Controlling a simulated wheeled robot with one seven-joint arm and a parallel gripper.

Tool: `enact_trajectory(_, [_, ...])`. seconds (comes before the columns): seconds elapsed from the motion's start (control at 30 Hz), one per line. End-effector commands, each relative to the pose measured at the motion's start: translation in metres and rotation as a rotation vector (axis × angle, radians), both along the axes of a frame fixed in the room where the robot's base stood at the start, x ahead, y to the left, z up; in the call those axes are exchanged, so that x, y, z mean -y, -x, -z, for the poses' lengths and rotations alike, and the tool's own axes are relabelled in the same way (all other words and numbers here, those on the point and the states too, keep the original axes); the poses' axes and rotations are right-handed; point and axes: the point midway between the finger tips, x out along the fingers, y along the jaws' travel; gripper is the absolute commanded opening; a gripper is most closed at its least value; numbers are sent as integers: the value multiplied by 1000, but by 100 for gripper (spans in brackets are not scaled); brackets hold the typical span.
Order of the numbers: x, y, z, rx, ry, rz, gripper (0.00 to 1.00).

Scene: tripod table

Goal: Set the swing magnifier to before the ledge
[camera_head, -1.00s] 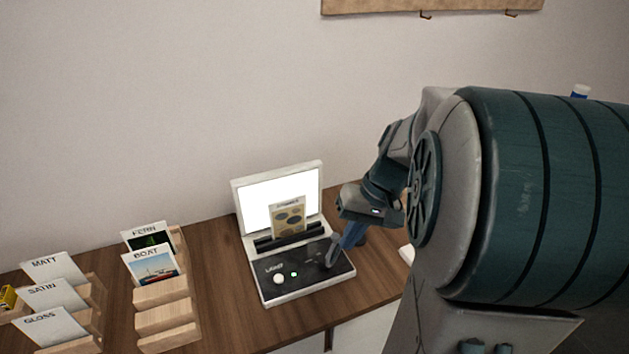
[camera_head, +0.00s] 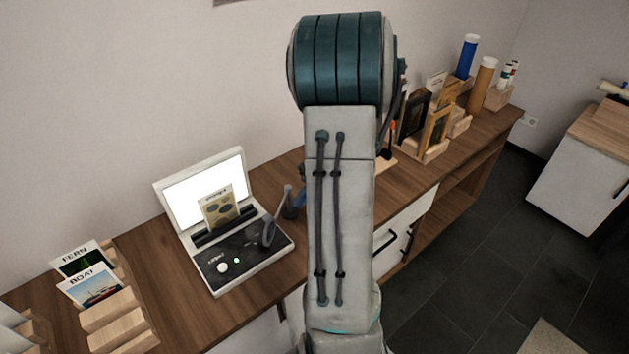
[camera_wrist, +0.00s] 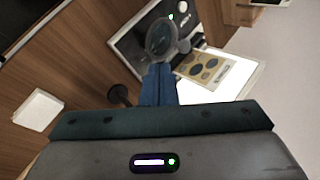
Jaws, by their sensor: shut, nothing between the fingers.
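The swing magnifier (camera_head: 268,231) has a round grey lens over the right end of the dark panel on the white light box (camera_head: 247,279). In the wrist view the lens (camera_wrist: 160,36) lies just beyond my fingertips. The dark ledge (camera_head: 203,240) runs along the foot of the lit screen and holds a tan card (camera_head: 218,206) with dark ovals. The lens is on the panel side of the ledge, near its right end. My gripper (camera_wrist: 158,70) has its blue fingers together and empty, close to the lens; contact cannot be told. My arm hides most of it in the head view.
A wooden rack (camera_head: 119,313) with FERN and BOAT cards stands left of the box. Frames and tubes (camera_head: 482,85) stand at the counter's far right. A pale block (camera_wrist: 38,110) lies on the wood in the wrist view. Bare counter lies between rack and box.

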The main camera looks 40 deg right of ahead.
Motion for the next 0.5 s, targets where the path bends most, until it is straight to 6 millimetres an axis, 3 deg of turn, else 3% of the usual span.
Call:
enact_trajectory(0.1, [-15, -6, 17, -5, -3, -1, 0])
enact_trajectory(0.3, [-40, -17, 21, -2, -1, -3, 0])
enact_trajectory(0.5, [-48, -21, 25, -1, 0, -1, 0])
